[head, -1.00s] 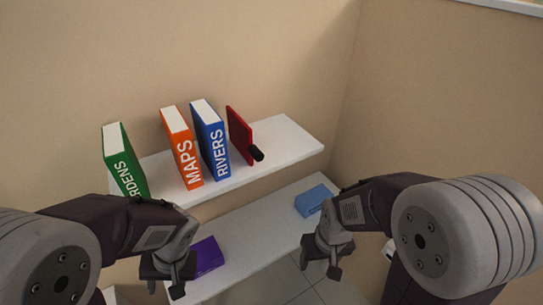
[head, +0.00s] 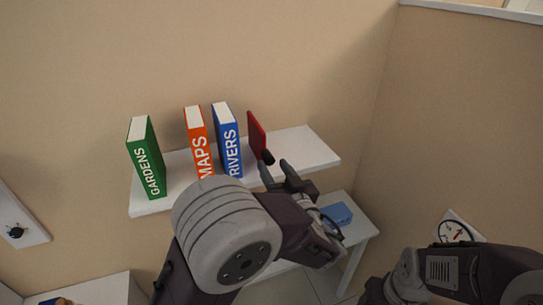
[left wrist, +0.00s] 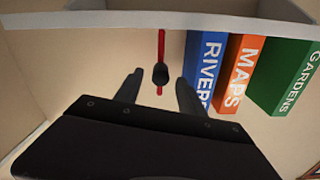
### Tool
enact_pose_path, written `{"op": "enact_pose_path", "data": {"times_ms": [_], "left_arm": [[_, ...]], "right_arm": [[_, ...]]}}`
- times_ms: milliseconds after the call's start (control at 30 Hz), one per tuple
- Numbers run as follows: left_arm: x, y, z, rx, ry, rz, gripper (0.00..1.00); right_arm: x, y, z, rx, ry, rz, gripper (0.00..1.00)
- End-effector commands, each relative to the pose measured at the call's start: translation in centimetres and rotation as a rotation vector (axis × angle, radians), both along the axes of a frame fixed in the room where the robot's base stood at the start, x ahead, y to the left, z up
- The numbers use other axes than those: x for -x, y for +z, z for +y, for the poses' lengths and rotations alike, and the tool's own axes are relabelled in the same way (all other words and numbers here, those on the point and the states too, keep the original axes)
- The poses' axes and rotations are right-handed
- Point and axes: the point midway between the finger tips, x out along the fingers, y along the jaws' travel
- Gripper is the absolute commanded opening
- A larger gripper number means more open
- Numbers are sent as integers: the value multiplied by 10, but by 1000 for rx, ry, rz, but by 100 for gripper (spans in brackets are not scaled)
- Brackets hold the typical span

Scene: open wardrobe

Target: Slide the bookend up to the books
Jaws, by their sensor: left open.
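The red bookend (head: 256,135), a thin upright plate with a black knob (head: 267,157), stands on the upper white shelf (head: 150,208), right of the blue RIVERS book (head: 227,140) with a gap between. The orange MAPS book (head: 197,140) and green GARDENS book (head: 146,160) stand further left. My left gripper (head: 276,168) is open at the shelf's front, close to the knob. In the left wrist view, upside down, the bookend (left wrist: 161,45) shows edge-on and its knob (left wrist: 160,75) appears between the open fingers. My right gripper (head: 374,292) is mostly cut off at the bottom edge.
The upper shelf is bare right of the bookend.

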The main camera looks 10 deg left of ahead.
Motion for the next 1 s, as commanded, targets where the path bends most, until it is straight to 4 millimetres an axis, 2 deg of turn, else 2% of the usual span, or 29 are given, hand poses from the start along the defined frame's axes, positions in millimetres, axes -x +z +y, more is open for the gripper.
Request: {"op": "enact_pose_path", "data": {"times_ms": [33, 200, 500, 667, 1000], "left_arm": [[-7, 4, 7, 0, 5, 1, 47], [-25, 2, 18, 0, 3, 2, 47], [-28, -1, 19, 1, 0, 2, 47], [-28, -1, 19, 1, 0, 2, 2], [-28, -1, 19, 1, 0, 2, 0]], "right_arm": [[0, 9, 0, 0, 0, 0, 63], [0, 16, 0, 0, 0, 0, 63], [0, 15, 0, 0, 0, 0, 63], [0, 15, 0, 0, 0, 0, 63], [0, 15, 0, 0, 0, 0, 63]]}}
